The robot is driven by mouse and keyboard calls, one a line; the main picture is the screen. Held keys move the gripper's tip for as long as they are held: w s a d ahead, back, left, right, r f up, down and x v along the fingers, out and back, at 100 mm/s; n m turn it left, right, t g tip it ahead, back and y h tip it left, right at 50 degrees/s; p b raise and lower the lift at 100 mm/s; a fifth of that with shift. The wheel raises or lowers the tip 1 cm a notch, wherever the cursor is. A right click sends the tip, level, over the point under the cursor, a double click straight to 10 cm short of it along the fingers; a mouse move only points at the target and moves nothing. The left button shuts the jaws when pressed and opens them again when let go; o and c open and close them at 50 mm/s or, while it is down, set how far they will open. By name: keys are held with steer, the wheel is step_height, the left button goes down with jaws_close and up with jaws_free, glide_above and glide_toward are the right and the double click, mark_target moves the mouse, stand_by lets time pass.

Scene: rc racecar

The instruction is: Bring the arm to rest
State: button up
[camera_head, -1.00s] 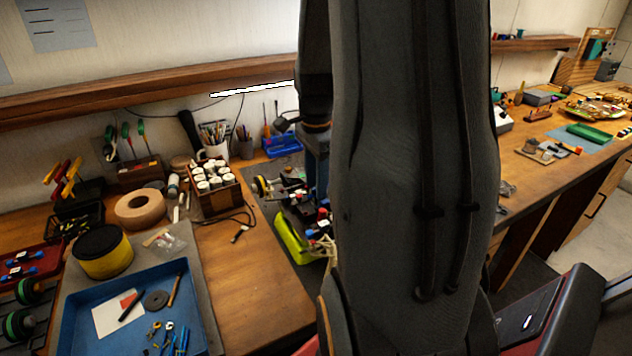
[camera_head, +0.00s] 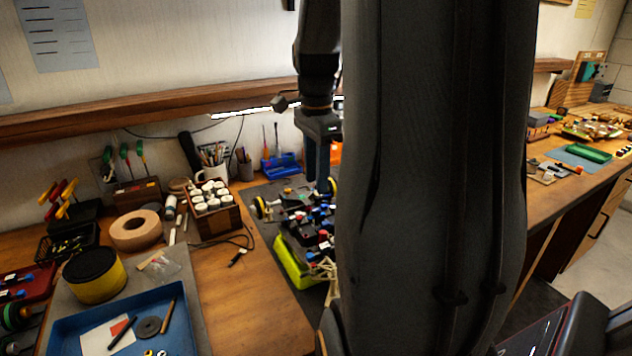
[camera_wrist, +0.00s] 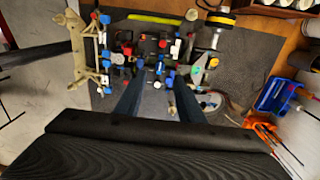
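My gripper (camera_head: 316,183) hangs pointing down above the dark mat (camera_head: 262,200) at the back of the bench, in the head view. The wrist view shows its two dark blue fingers (camera_wrist: 158,75) apart, with mat visible between them and nothing held. The chassis also shows in the wrist view (camera_wrist: 150,50). The fingers appear above it, apart from it. My upper arm hides part of the mat and bench.
A blue bin (camera_head: 282,165) and a wooden box of white-capped jars (camera_head: 214,222) stand near the gripper. A wooden shelf (camera_head: 150,117) runs along the wall behind. A blue tray (camera_head: 70,325) and a yellow tin (camera_head: 95,280) are at left. The wood bench between tray and mat is mostly clear.

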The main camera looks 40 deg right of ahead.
stand_by(0.4)
steer(key=s+a+f+n+b, duration=0.1)
steer(key=a+f+n, duration=0.3)
steer(key=a+n, duration=0.3)
steer(key=s+a+f+n+t+b, duration=0.1)
steer(key=a+f+n, duration=0.4)
steer(key=a+n, duration=0.2)
steer(key=s+a+f+n+b, duration=0.1)
steer(key=a+f+n, duration=0.3)
steer(key=a, duration=0.6)
steer(key=shift+f+n, duration=0.2)
steer(key=shift+n, duration=1.2)
